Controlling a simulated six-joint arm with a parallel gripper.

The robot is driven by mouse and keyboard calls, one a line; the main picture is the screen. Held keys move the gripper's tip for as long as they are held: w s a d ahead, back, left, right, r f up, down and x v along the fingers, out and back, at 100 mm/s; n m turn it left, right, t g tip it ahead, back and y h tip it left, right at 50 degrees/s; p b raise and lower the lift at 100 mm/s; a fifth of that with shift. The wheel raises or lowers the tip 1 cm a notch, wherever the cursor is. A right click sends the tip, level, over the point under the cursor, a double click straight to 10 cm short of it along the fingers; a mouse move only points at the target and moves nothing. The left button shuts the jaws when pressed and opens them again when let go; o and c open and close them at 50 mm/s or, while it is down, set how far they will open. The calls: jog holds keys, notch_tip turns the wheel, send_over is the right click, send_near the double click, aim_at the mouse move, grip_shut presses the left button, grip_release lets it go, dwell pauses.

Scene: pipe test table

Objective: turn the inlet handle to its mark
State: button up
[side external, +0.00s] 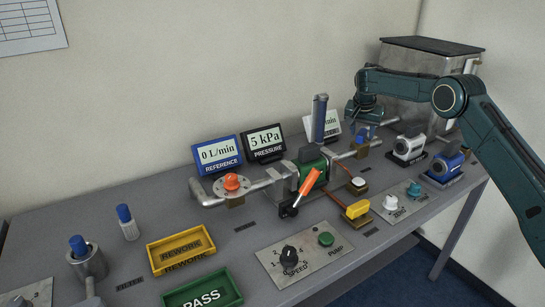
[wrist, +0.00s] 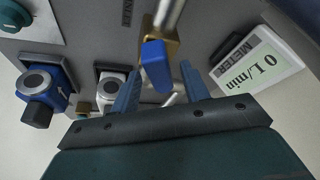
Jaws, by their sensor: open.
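A blue valve handle (wrist: 156,65) on a brass body (wrist: 168,45) shows in the wrist view, set on a metal pipe. It also shows in the side view (side external: 363,134), at the right end of the pipe run. In the side view my gripper (side external: 366,120) hangs just above the handle.
A meter display (wrist: 256,66) reading 0 L/min stands close to the right finger in the wrist view. A white device (side external: 408,148) and a blue device (side external: 445,166) stand to the right. An orange lever (side external: 309,181) and yellow handle (side external: 357,209) stand left and front.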

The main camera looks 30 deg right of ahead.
jog(key=shift+f, duration=0.1)
jog(key=shift+c, duration=0.4)
jog(key=c, duration=0.9)
jog(key=shift+n, duration=0.4)
jog(key=n+y, duration=0.1)
jog(key=n, duration=0.1)
jog(key=n+t, duration=0.1)
jog(key=n, duration=0.2)
jog(key=shift+s+d+t+y, duration=0.1)
jog(key=shift+d+t+y, duration=0.1)
jog(key=shift+t+y, duration=0.15)
jog(key=n+y, duration=0.1)
jog(key=n, duration=0.2)
jog(key=n+y, duration=0.1)
jog(key=n, duration=0.2)
jog(key=shift+d+t, duration=0.1)
jog(key=shift+t, duration=0.15)
jog(key=o, duration=1)
